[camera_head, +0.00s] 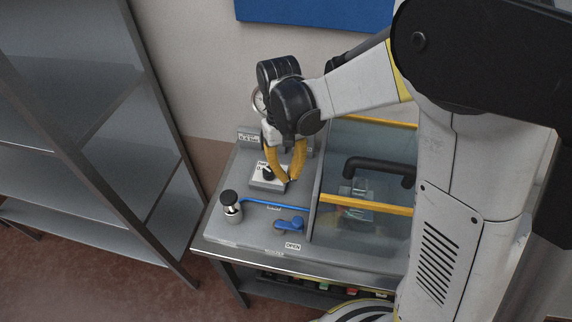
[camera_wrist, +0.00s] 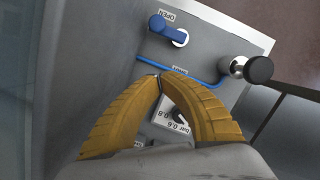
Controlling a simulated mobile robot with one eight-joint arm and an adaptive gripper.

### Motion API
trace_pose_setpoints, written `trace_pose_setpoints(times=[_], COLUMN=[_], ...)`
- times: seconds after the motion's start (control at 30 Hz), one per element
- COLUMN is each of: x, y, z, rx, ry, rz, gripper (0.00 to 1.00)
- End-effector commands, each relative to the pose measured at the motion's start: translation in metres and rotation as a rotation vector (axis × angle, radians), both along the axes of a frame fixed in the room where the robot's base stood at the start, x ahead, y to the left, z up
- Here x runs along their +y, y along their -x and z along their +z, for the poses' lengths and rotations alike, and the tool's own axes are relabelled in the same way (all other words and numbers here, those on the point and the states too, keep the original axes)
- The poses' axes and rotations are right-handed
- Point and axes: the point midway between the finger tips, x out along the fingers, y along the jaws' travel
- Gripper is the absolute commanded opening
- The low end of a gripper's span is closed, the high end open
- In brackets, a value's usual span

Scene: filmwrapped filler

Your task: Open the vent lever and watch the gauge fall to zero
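The vent lever (camera_head: 288,225) is a blue handle on the grey bench top, with an OPEN label just in front of it. The lever also shows at the top of the wrist view (camera_wrist: 166,29). A round gauge (camera_head: 258,101) is mostly hidden behind my wrist; its needle cannot be read. My gripper (camera_head: 289,180) has yellow fingers with tips together and nothing between them. It is above the bench, behind and apart from the lever; the tips also show in the wrist view (camera_wrist: 160,76).
A small selector box (camera_head: 266,178) marked in bar lies close by my fingers. A black-capped silver knob (camera_head: 231,205) stands at the left, joined to a blue tube (camera_head: 250,202). A clear-covered chamber with a black handle (camera_head: 375,167) is at the right. Grey shelves (camera_head: 80,130) stand left.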

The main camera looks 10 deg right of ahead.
Motion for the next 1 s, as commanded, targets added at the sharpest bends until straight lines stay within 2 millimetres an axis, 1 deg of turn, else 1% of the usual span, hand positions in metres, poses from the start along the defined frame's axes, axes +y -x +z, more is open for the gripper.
trace_pose_setpoints(times=[0.03, 0.1, 0.27, 0.33, 0.5, 0.67, 1.0], x=[-0.001, -0.001, -0.003, -0.006, -0.01, -0.011, -0.012], y=[0.002, 0.006, 0.013, 0.027, 0.045, 0.051, 0.054], z=[-0.014, -0.03, -0.061, -0.058, -0.06, -0.06, -0.061], rx=[0.0, 0.0, 0.0, 0.0, 0.0, 0.0, 0.0], ry=[0.0, 0.001, 0.0, 0.0, 0.0, 0.0, 0.0], rz=[0.001, 0.001, 0.002, 0.002, 0.002, 0.002, 0.002], gripper=[0.0, 0.0, 0.0, 0.0, 0.0, 0.0, 0.0])
